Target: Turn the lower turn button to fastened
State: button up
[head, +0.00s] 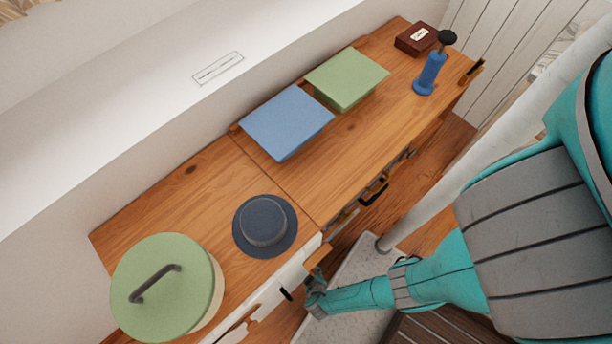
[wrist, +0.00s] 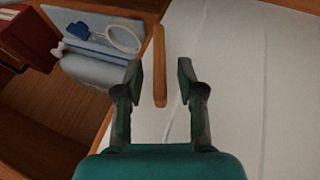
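A narrow wooden bar (wrist: 160,65), which looks like a turn button, shows in the wrist view. It runs upright in the picture along the left edge of a white panel (wrist: 235,90). My gripper (wrist: 160,76) is open, with one finger on each side of the bar's lower end and a visible gap to both sides. I cannot tell how far the fingertips are from the panel. In the head view my gripper (head: 316,282) is low at the cabinet's front, below the dark hat. Whether this is the lower button cannot be told; no second one is clear.
Left of the bar, an open compartment holds a dark red object (wrist: 28,38) and a blue-and-white item with a ring (wrist: 122,38). On the wooden top (head: 190,190) stand a green-lidded pot (head: 150,285), a hat (head: 265,225) and boxes. A pale post (head: 440,190) stands near my arm.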

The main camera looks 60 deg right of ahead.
jog(key=shift+d+f, duration=0.1)
jog(key=shift+f, duration=0.05)
jog(key=shift+w, duration=0.1)
grip_shut()
jog(key=shift+a+f+h, duration=0.3)
jog(key=shift+a+h, duration=0.05)
jog(key=shift+h, duration=0.75)
jog(key=shift+n, duration=0.3)
jog(key=shift+w+a+r+h, duration=0.1)
jog(key=shift+r+h, duration=0.05)
jog(key=shift+h, duration=0.25)
grip_release()
